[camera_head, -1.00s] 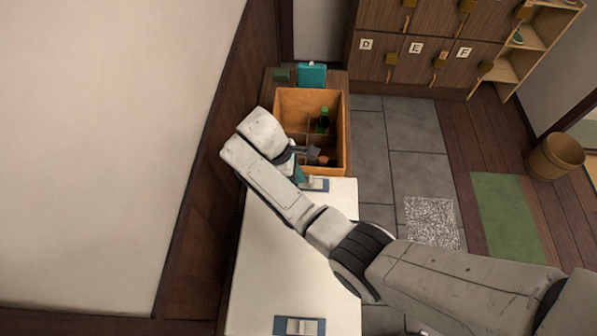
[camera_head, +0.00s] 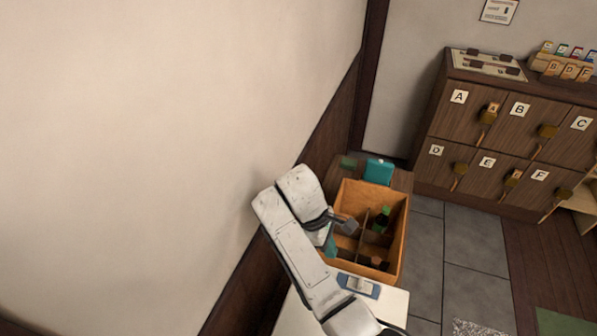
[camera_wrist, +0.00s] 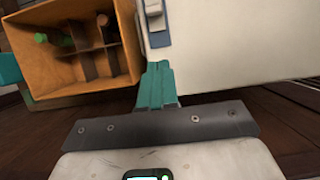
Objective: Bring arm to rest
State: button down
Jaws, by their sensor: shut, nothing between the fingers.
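My arm is bent, its white wrist end hanging over the left side of a wooden crate (camera_head: 402,238) in the head view. My gripper (camera_head: 331,246) shows there as a small teal patch beside the crate's left side, partly hidden by the arm. In the wrist view my gripper's teal fingers (camera_wrist: 157,68) are pressed together with nothing between them. They overlap the edge of a white tabletop (camera_wrist: 240,50), with the crate (camera_wrist: 62,78) to their left. The fingers' height above the surface is hard to tell.
The crate has dividers and holds a green-topped bottle (camera_head: 384,214). A teal container (camera_head: 379,171) and a small green block (camera_head: 348,162) stand behind it. A blue-and-white item (camera_head: 358,286) lies in front. A wall is close on the left; lettered lockers (camera_head: 505,150) stand back right. Grey floor is clear.

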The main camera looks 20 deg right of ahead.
jog(key=shift+f, duration=0.1)
jog(key=s+d+f+m, duration=0.2)
jog(key=s, duration=0.3)
jog(key=s+d+f+m+t+y+b, duration=0.1)
jog(key=s+d+f+m, duration=0.1)
jog(key=s+f, duration=0.1)
jog(key=s+d+f+m+y, duration=0.1)
jog(key=s+f, duration=0.1)
jog(key=s, duration=0.4)
jog(key=shift+s+d+f+m, duration=0.3)
jog(key=shift+s+d+m, duration=0.05)
jog(key=shift+d+m, duration=0.05)
jog(key=s, duration=0.2)
jog(key=s+d+m+t, duration=0.1)
jog(key=s, duration=0.1)
jog(key=s+m+b, duration=0.1)
jog(key=s, duration=0.1)
jog(key=shift+s+d+y, duration=0.2)
jog(key=shift+d+y, duration=0.15)
jog(key=shift+y, duration=0.05)
jog(key=s+d+r+m+t, duration=0.1)
jog(key=s+r+m, duration=0.2)
jog(key=s, duration=0.5)
jog(key=shift+s+d+r+m+t+y, duration=0.2)
jog(key=shift+s+d+m+t+y, duration=0.1)
jog(key=shift+m, duration=0.1)
